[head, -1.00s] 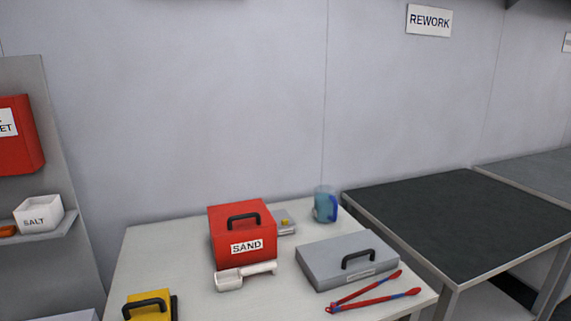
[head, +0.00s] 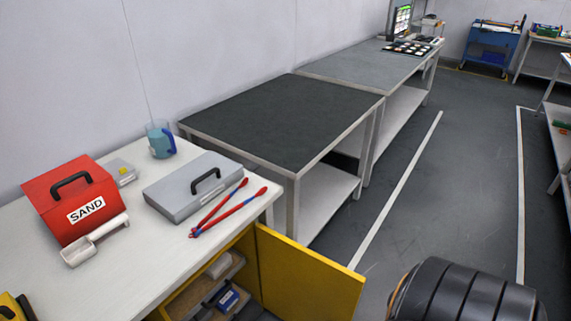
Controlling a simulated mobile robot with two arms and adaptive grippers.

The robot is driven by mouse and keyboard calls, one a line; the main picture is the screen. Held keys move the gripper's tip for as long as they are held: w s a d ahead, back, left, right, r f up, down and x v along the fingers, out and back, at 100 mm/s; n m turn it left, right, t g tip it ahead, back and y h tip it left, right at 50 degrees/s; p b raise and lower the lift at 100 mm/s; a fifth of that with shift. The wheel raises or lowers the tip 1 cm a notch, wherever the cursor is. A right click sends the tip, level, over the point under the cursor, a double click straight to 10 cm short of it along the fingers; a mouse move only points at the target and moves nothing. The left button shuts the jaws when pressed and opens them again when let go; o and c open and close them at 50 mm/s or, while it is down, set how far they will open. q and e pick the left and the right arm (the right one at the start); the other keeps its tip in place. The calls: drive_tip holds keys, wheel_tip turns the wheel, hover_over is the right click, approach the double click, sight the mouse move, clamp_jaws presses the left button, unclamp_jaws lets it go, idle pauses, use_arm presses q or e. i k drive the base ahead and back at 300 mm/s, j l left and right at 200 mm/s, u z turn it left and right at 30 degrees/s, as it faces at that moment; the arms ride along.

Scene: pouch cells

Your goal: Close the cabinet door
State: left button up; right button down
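The yellow cabinet door (head: 308,277) stands open below the right end of the white table, swung out toward the aisle. Its hinge side is at the cabinet's right edge. Inside the cabinet (head: 184,301), shelves hold a blue box (head: 228,298) and other small items. A black ribbed part of my own right arm shows at the bottom right, to the right of the door and apart from it in the picture. Neither gripper is in view.
The white table (head: 125,260) carries a red SAND box (head: 75,198), a white scoop (head: 95,240), a grey case (head: 195,185), red-blue tongs (head: 228,208) and a blue jug (head: 160,140). A dark-topped bench (head: 285,120) stands behind. The aisle floor (head: 430,200) is clear.

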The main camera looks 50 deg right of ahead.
sight(298, 283)
drive_tip(key=l+u, duration=0.3)
drive_tip(key=l, duration=0.15)
drive_tip(key=k+l+u, duration=0.15)
drive_tip(key=l+u, duration=0.2)
drive_tip(key=k+l+u, duration=0.15)
drive_tip(key=l+u, duration=0.15)
drive_tip(key=l, duration=0.15)
drive_tip(key=k+l, duration=0.2)
drive_tip(key=l, duration=0.2)
drive_tip(key=k+l+u, duration=0.1)
drive_tip(key=l, duration=0.35)
drive_tip(key=k+l, duration=0.25)
drive_tip(key=l, duration=0.15)
drive_tip(key=k+l+u, duration=0.1)
drive_tip(key=l, duration=0.3)
drive_tip(key=k+l, duration=0.3)
drive_tip(key=k+l+u, duration=0.1)
drive_tip(key=l, duration=0.4)
drive_tip(key=k, duration=0.1)
